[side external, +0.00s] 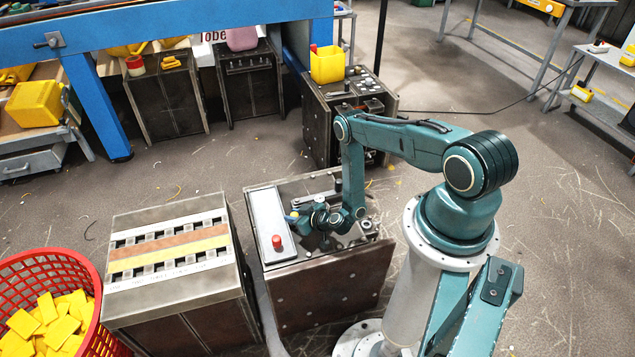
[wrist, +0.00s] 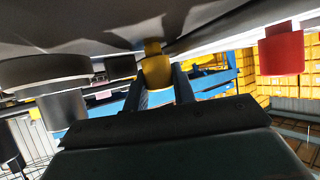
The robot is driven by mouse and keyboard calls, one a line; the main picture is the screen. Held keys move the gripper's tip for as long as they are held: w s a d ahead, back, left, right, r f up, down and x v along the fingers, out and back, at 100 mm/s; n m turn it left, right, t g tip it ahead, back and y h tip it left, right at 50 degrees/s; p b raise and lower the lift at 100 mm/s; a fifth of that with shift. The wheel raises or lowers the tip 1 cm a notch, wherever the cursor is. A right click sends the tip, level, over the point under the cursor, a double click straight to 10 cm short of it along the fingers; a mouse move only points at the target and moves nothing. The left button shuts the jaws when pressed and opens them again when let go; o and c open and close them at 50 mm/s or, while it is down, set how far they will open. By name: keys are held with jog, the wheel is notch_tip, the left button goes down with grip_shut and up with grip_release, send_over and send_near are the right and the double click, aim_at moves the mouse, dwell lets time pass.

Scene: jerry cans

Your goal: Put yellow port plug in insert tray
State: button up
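The yellow port plug (wrist: 157,72) sits between the two fingers of my gripper (wrist: 159,84) in the wrist view. The fingers appear to press on both sides of it, and its narrower end points toward a grey surface. In the side external view a small yellow spot of the plug (side external: 294,214) shows at the tip of my gripper (side external: 299,217), by the right edge of a white panel on a dark metal box. Whether the plug touches any surface is not clear. I cannot tell for sure which surface is the insert tray; the white panel (side external: 263,215) may be it.
A red plug (side external: 277,242) stands on the white panel; it also shows in the wrist view (wrist: 283,52). A striped-top box (side external: 172,250) stands to the left. A red basket (side external: 55,262) of yellow pieces is at the lower left. Dark round parts (wrist: 62,108) hang left of my gripper.

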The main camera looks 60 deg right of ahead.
aim_at(293, 214)
jog(key=shift+r, duration=0.2)
jog(key=shift+c, duration=0.5)
notch_tip(293, 214, up, 20)
jog(key=shift+f, duration=0.15)
dwell(0.5)
jog(key=shift+w, duration=0.2)
dwell(0.4)
jog(key=w+d, duration=0.4)
jog(key=w, duration=1)
jog(key=shift+w+r, duration=0.25)
jog(key=shift+r, duration=0.1)
jog(key=shift+d, duration=0.1)
notch_tip(293, 214, down, 16)
jog(key=shift+f, duration=0.15)
dwell(0.4)
